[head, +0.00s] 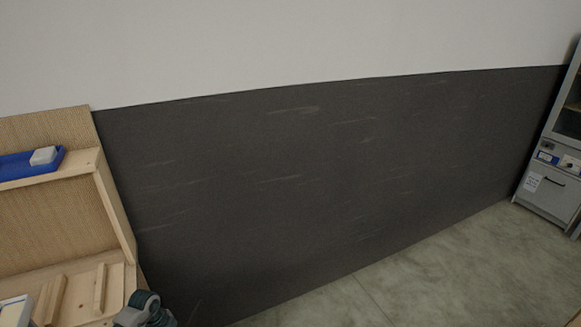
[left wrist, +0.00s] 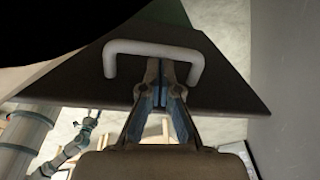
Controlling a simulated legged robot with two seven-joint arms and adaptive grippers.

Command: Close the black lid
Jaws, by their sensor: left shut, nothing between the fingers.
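In the left wrist view, a dark, near-black panel (left wrist: 90,82), apparently the lid, spans the upper middle. A light grey U-shaped handle (left wrist: 150,46) is fixed on it. My left gripper (left wrist: 160,72) is shut and empty, its fingertips reaching to the open side of the handle, between its two ends. Whether they touch the panel or handle I cannot tell. A small jointed arm, seemingly my right one, shows at the lower left with its end (left wrist: 90,120) too small to read. The lid is not in the head view.
In the head view, a wooden shelf unit (head: 118,205) stands at the left, with a blue tray (head: 20,168) holding a white block (head: 43,155). A grey cabinet (head: 548,190) stands at the far right. The floor (head: 430,270) between is clear.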

